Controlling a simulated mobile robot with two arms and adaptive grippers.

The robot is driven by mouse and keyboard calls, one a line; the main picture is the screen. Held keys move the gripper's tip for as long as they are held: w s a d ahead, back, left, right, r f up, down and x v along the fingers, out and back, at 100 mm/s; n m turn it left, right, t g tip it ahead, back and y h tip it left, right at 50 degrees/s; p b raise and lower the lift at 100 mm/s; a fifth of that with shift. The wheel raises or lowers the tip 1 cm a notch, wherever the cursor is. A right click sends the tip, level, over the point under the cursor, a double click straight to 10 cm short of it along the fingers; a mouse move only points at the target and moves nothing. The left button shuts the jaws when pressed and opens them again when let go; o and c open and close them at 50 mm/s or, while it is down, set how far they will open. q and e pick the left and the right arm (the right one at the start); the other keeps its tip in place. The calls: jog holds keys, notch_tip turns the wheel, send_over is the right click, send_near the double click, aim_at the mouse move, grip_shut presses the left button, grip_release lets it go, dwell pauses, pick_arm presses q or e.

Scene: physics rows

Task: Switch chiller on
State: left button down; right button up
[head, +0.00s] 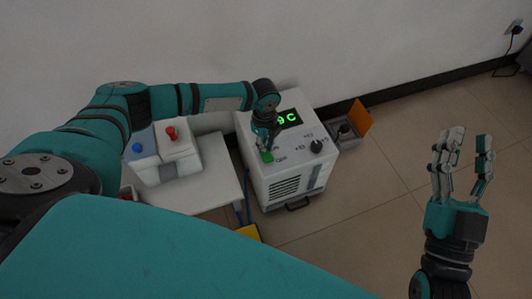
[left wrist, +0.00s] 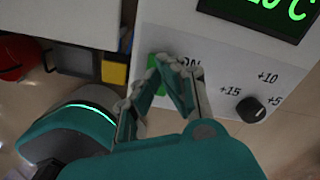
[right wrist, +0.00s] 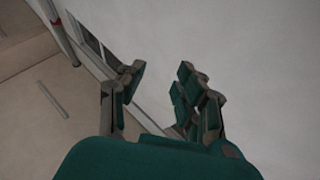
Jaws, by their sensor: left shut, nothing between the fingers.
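The chiller (head: 290,185) is a white box on the floor by the wall, with a lit green temperature display (head: 289,118) on top. A green switch (head: 267,157) sits on its top panel. The switch also shows in the left wrist view (left wrist: 153,68), beside a partly covered "ON" label. My left gripper (head: 264,145) is shut and empty, its fingertips right at the switch and covering part of it. I cannot tell whether they touch it. My right gripper (head: 464,140) is open and empty, out over the floor at the right.
A black dial (head: 316,146) with temperature marks is on the chiller's panel. A white table (head: 205,192) at left holds a box with a red knob (head: 171,132) and a blue button (head: 137,147). The floor at right is clear.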

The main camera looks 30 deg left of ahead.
pick_arm(q)
jog(key=shift+r+p, duration=0.75)
jog(key=shift+p, duration=0.05)
jog(key=shift+r+p, duration=0.65)
jog(key=shift+p, duration=0.1)
pick_arm(e)
jog(key=shift+w+d+f+g+h, duration=0.7)
jog(key=shift+f+g+h, duration=0.7)
jog(key=shift+f+g, duration=3.75)
pick_arm(q)
jog(key=shift+r+p, duration=0.3)
jog(key=shift+p, duration=0.05)
jog(key=shift+r+p, duration=0.3)
jog(key=shift+p, duration=0.05)
jog(key=shift+r+p, duration=0.6)
jog(key=shift+p, duration=0.05)
pick_arm(e)
jog(key=s+d+f+g+h, duration=0.2)
jog(key=s+f+g, duration=0.3)
jog(key=s+f, duration=0.3)
jog(key=shift+s+d+f+m, duration=0.4)
jog(key=shift+d+f, duration=0.5)
jog(key=shift+f, duration=0.95)
